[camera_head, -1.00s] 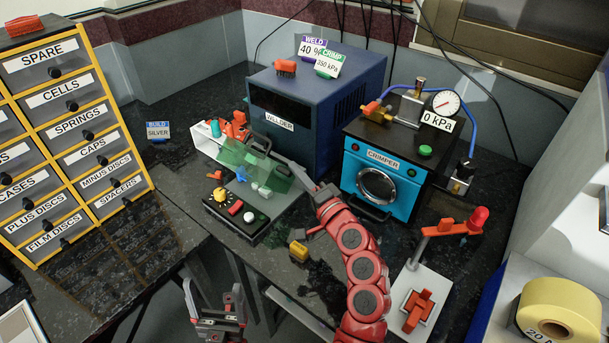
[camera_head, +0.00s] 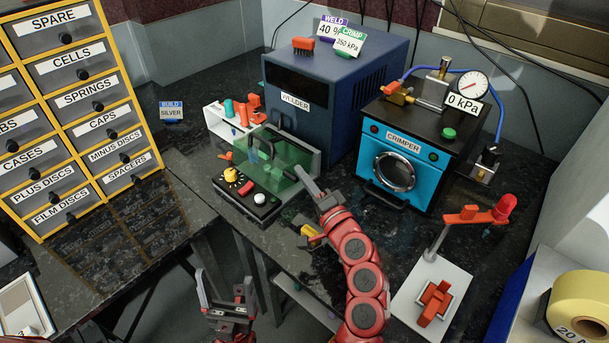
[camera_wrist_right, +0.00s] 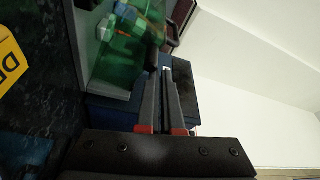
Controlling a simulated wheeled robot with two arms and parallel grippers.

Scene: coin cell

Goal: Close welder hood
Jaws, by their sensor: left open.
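The welder hood (camera_head: 272,158) is a clear green cover in front of the blue welder (camera_head: 335,105), low over the welding station behind its black control panel (camera_head: 246,188). A dark handle (camera_head: 262,146) shows on it. The green hood also shows at the top of the right wrist view (camera_wrist_right: 118,62). My right gripper (camera_head: 301,174) is at the hood's right front edge; whether it touches is unclear. Its fingers (camera_wrist_right: 162,85) look closed together with nothing visible between them. My left gripper (camera_head: 225,290) is open and empty, low in front of the bench.
The blue crimper (camera_head: 412,150) stands right of the welder. A white plate with a red lever (camera_head: 436,295) lies at the front right. A yellow drawer cabinet (camera_head: 75,110) stands at left. A small yellow object (camera_head: 309,231) sits beside my right arm.

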